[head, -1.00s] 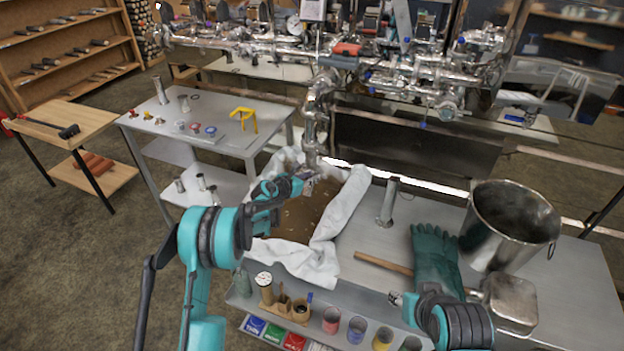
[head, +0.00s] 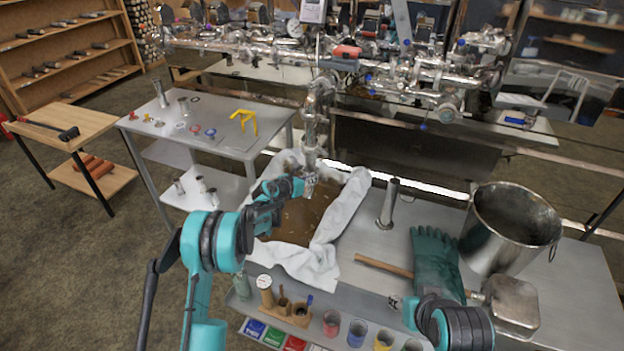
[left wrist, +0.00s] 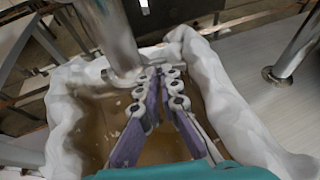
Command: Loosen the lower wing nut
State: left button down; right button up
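A shiny vertical pipe (head: 311,135) with clamp-like fittings comes down over the cloth-lined tray (head: 342,222). I cannot make out the lower wing nut itself among the fittings. My left gripper (head: 310,186) is at the lower end of this pipe, above the brown liquid. In the left wrist view, its two purple-padded fingers (left wrist: 161,75) lean toward each other with a narrow gap at the tips and nothing seen between them. The pipe (left wrist: 117,40) stands just left of the fingertips there. My right gripper (head: 396,301) is low at the bench front, its fingers too small to judge.
A steel pot (head: 508,228), green glove (head: 435,262), mallet (head: 510,303) and upright steel tube (head: 388,203) stand or lie right of the tray. A rack of jars runs along the front. A grey side table (head: 215,135) with small parts stands left.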

pick_arm(q)
jog(key=shift+w+a+f+n+g+h+b, duration=0.1)
jog(key=shift+a+n+g+h+b, duration=0.15)
jog(key=shift+n+h, duration=0.35)
jog(key=shift+w+a+f+n+g+h+b, duration=0.15)
jog(key=shift+n+h+b, duration=0.2)
jog(key=shift+n, duration=0.45)
jog(key=shift+w+a+n+g+h+b, duration=0.1)
jog(key=shift+a+n+g+h+b, duration=0.15)
jog(key=shift+n+h, duration=0.35)
jog(key=c, duration=1.7)
grip_release()
jog(key=shift+c, duration=0.2)
jog(key=v, duration=0.8)
jog(key=shift+d, duration=0.1)
